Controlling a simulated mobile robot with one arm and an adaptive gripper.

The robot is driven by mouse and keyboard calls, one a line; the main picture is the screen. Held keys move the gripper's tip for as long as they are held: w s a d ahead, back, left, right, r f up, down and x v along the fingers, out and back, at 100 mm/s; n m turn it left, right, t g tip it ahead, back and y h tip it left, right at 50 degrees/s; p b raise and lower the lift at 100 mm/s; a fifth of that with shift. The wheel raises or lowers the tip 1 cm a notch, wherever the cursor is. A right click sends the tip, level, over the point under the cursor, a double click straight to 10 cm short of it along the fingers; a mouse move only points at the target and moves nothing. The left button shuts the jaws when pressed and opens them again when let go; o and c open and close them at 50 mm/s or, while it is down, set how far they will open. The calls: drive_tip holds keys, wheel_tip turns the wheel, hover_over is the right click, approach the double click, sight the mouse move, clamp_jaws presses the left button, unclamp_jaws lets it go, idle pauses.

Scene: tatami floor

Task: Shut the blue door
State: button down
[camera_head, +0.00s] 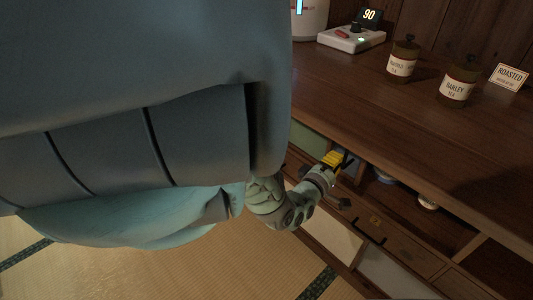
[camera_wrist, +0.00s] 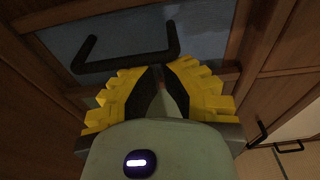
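The blue door (camera_wrist: 125,30) fills the upper middle of the wrist view, with a black bar handle (camera_wrist: 125,62) across its lower part. In the head view a dull blue-green panel (camera_head: 320,146) shows at the cabinet front, partly hidden by my arm. In the head view my gripper (camera_head: 337,160) is at the cabinet front, below the counter edge.
The wooden counter (camera_head: 400,110) holds two tea jars (camera_head: 403,58), a sign (camera_head: 510,77) and a white scale (camera_head: 350,39) reading 90. Open shelves with small bowls (camera_head: 427,202) lie right of my gripper. Wooden drawers (camera_head: 385,235) are below. Tatami floor (camera_head: 230,270) is clear in front.

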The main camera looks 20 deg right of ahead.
drive_tip(key=shift+s+d, duration=0.1)
drive_tip(key=shift+s, duration=0.25)
drive_tip(key=s+d+b, duration=0.3)
drive_tip(key=s+d, duration=0.2)
drive_tip(key=s, duration=0.8)
drive_tip(key=s+d+b, duration=0.3)
drive_tip(key=s+d, duration=0.3)
drive_tip(key=s, duration=0.7)
drive_tip(key=shift+s, duration=0.3)
